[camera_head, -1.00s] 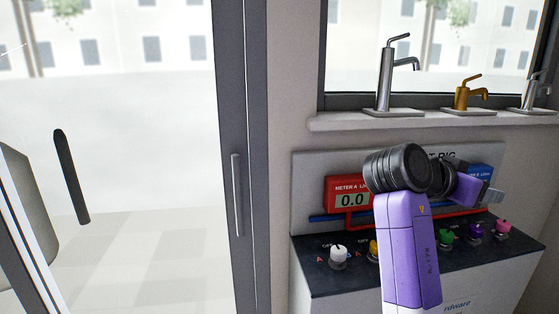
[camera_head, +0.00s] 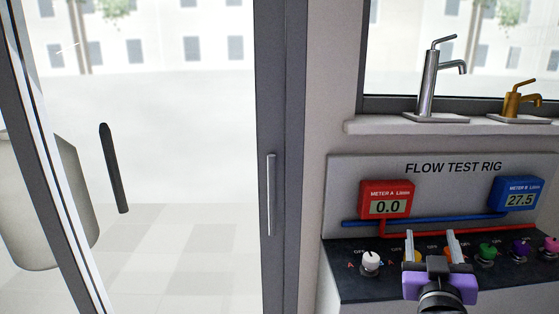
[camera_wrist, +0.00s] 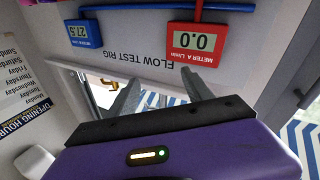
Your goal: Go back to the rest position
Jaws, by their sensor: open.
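My gripper (camera_head: 432,246) is in front of the flow test rig (camera_head: 450,167), low at the right of the head view. Its two grey fingers point up, apart and with nothing between them. In the wrist view my gripper (camera_wrist: 128,98) also shows open, with the rig's panel upside down beyond it. The red meter A (camera_head: 386,200) reads 0.0 and the blue meter B (camera_head: 517,194) reads 27.5. The fingers and purple body hide part of the knob row.
Knobs line the dark ledge: white (camera_head: 370,262), green (camera_head: 487,252), purple (camera_head: 520,247) and others. A silver faucet (camera_head: 430,80) and a gold faucet (camera_head: 520,101) stand on the sill above. A glass door (camera_head: 160,160) with a vertical handle (camera_head: 271,195) is at left.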

